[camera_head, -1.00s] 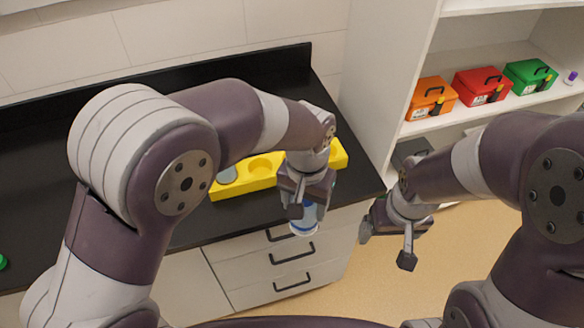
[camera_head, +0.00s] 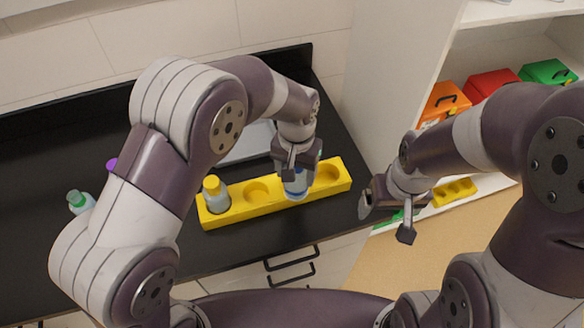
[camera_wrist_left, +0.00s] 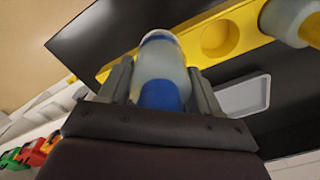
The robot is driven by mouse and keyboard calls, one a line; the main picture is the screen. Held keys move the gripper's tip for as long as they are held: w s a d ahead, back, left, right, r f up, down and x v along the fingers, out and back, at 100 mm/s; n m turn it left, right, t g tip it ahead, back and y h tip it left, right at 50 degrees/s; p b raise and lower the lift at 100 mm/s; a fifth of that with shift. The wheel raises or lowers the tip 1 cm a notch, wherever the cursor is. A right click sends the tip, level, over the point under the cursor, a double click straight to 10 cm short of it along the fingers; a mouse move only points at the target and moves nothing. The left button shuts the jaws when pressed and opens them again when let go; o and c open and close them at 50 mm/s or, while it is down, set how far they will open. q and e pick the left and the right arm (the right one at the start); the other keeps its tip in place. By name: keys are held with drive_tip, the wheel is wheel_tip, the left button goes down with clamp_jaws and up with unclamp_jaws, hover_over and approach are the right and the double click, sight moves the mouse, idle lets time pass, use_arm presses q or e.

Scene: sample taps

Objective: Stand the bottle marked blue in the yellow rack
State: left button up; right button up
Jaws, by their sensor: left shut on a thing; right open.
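The yellow rack (camera_head: 240,212) lies on the black counter. A bottle with a yellow cap (camera_head: 214,188) stands in its left end, and round holes (camera_head: 257,190) and (camera_head: 327,173) show empty. My left gripper (camera_head: 297,168) is shut on the clear bottle marked blue (camera_head: 296,188), which overlaps the rack between those holes. Whether its base touches the rack, I cannot tell. In the left wrist view the bottle (camera_wrist_left: 162,62) sits between the fingers, with its blue part nearest the palm and the rack (camera_wrist_left: 245,18) beyond. My right gripper (camera_head: 388,205) is open and empty, right of the counter.
A grey tray (camera_head: 248,143) lies behind the rack. A green-capped bottle (camera_head: 80,202) and a purple cap (camera_head: 112,164) are at left, partly behind my arm. Shelves at right hold orange (camera_head: 445,103), red (camera_head: 490,82) and green (camera_head: 548,72) boxes, with a yellow holed block (camera_head: 455,192) lower.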

use_arm(q)
drive_tip(key=w+f, duration=0.1)
drive_tip(key=f, duration=0.1)
drive_tip(key=w+f+p, duration=0.1)
drive_tip(key=f, duration=0.1)
drive_tip(key=w+a+f+p, duration=0.1)
drive_tip(key=w+f, duration=0.1)
drive_tip(key=shift+f, duration=0.2)
drive_tip(key=shift+w+f, duration=0.1)
drive_tip(key=shift+f, duration=0.1)
drive_tip(key=o, duration=1.2)
